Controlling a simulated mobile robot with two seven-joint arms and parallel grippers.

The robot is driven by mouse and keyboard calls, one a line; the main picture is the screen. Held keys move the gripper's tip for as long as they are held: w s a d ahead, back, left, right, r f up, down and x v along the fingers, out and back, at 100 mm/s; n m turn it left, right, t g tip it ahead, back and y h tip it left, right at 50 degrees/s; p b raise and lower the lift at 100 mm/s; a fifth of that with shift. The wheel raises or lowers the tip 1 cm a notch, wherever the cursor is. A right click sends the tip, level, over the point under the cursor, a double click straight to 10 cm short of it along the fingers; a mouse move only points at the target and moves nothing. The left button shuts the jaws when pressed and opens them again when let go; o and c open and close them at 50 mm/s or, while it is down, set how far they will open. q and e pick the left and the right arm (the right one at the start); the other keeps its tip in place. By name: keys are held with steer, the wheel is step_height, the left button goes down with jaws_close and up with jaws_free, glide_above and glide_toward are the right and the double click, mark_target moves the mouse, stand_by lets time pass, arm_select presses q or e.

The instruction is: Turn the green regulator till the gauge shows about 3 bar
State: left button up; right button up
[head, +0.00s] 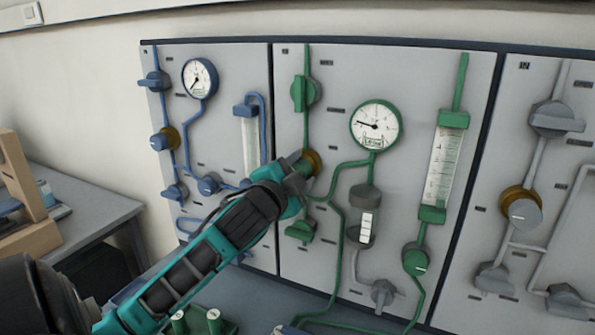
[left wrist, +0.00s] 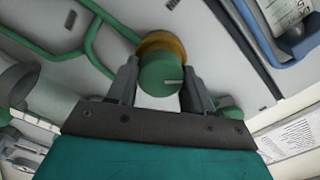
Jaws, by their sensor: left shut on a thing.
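The green regulator (left wrist: 163,76) is a round green knob with a white index mark and a brass collar on the middle panel. In the left wrist view it sits between the two fingers of my left gripper (left wrist: 161,88), which is shut on it. In the head view my left gripper (head: 300,172) covers most of the knob; only the brass collar (head: 314,160) shows behind it. The green gauge (head: 376,125) is a round white dial up and right of the regulator. Its needle points left and slightly up; the numbers are too small to read. My right gripper is not in view.
A green valve handle (head: 305,93) is above the regulator and another (head: 300,231) below it. A green flowmeter (head: 442,165) stands to the right. The blue panel (head: 225,130) is on the left, the grey one (head: 545,160) on the right. A wooden stand (head: 25,200) is far left.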

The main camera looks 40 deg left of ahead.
arm_select(q)
steer(key=m, duration=0.6)
steer(key=shift+m, duration=0.3)
stand_by(0.4)
steer(key=o, duration=1)
steer(key=shift+f, duration=0.1)
